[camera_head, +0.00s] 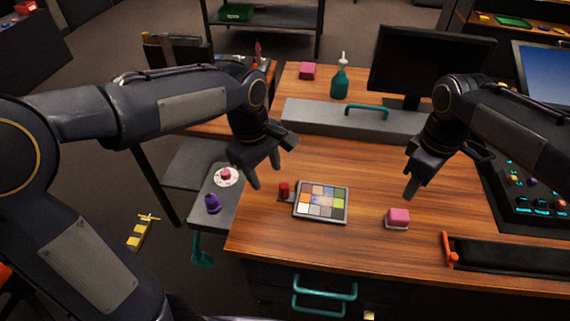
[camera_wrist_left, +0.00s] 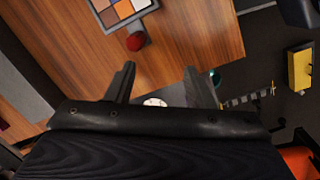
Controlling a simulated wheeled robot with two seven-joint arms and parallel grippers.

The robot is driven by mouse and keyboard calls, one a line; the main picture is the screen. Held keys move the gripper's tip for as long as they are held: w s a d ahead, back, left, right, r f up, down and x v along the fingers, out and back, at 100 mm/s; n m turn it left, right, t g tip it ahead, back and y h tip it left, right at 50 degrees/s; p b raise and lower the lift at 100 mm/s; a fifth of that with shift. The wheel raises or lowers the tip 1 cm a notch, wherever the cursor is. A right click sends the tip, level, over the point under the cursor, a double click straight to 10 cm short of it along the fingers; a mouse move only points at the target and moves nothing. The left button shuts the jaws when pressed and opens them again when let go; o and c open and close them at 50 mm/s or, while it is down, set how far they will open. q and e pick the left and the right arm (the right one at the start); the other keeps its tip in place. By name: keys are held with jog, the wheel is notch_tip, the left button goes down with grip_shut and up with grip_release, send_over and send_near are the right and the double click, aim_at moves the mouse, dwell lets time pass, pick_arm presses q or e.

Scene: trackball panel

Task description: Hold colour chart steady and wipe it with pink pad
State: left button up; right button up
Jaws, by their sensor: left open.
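The colour chart (camera_head: 321,203), a framed grid of coloured squares, lies flat on the wooden desk; part of it also shows in the left wrist view (camera_wrist_left: 124,10). A red knob (camera_head: 284,189) stands at its left edge. The pink pad (camera_head: 398,216) sits on the desk to the right of the chart. My left gripper (camera_head: 266,176) is open and empty, above and left of the chart near the desk's left edge. My right gripper (camera_head: 410,188) is above the desk, just behind the pink pad and apart from it; its jaw opening is unclear.
A grey raised block (camera_head: 350,118) with a teal handle crosses the desk behind the chart. A green spray bottle (camera_head: 340,79), a pink block (camera_head: 308,71) and a monitor (camera_head: 430,62) stand farther back. A black tray (camera_head: 510,257) and a control panel (camera_head: 530,195) are at the right.

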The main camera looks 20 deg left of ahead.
aim_at(285, 185)
pick_arm(q)
jog(key=w+d+f+n, duration=0.1)
jog(key=w, duration=0.1)
jog(key=w+d+f+n+y, duration=0.1)
jog(key=w+d, duration=0.1)
jog(key=shift+d+f+n+g, duration=0.15)
jog(key=shift+n+g, duration=0.25)
jog(key=shift+w+f, duration=0.1)
jog(key=shift+f, duration=3.8)
grip_shut()
pick_arm(e)
jog(key=shift+o, duration=0.4)
